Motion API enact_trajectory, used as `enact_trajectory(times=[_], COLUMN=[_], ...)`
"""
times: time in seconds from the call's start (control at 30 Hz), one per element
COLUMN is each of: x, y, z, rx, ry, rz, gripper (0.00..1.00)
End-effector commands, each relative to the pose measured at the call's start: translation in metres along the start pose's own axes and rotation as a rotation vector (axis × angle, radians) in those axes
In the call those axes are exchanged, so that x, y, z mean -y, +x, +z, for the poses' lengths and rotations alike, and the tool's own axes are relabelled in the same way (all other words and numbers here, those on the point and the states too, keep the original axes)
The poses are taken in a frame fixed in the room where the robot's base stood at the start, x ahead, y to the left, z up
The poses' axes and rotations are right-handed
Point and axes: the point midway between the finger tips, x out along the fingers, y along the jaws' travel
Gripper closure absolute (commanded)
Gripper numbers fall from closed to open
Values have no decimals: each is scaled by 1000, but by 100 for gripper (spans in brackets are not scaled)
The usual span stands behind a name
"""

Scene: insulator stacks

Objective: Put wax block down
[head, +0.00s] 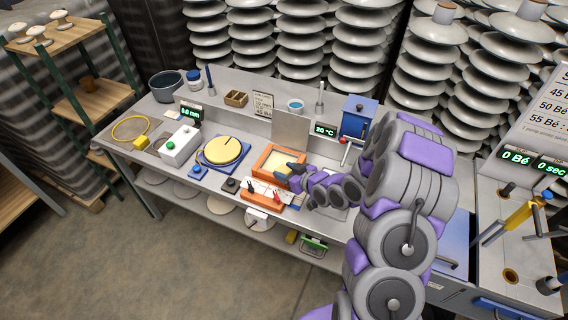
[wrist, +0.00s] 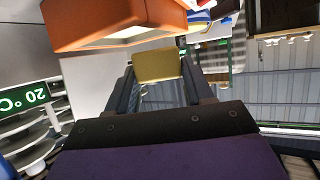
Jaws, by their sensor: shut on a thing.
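The wax block is a small yellow block (wrist: 158,66) between the two fingertips of my gripper (wrist: 157,72) in the wrist view. My gripper is shut on it. In the head view my gripper (head: 287,172) is at the right side of an orange-framed tray (head: 262,158) with a pale inside. The block is hard to make out there, being small and close to the fingers. The orange tray also shows at the top left of the wrist view (wrist: 100,32), apart from the block.
On the bench left of the tray are a round yellow disc on a blue base (head: 222,151) and a white box with a green button (head: 180,145). An orange-edged panel (head: 262,195) lies in front of the tray. A blue box (head: 357,118) stands behind my arm.

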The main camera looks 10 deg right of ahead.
Motion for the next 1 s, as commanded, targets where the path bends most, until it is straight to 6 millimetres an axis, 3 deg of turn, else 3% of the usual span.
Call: enact_trajectory(times=[0.3, 0.6, 0.9, 1.0], x=[-37, -55, -52, -52], y=[48, 65, 80, 80], z=[-15, -20, 11, 12], rx=[-3, -1, 1, 1], ry=[-6, 1, 1, -1], rz=[2, 1, -1, 0], gripper=[83, 83, 83, 83])
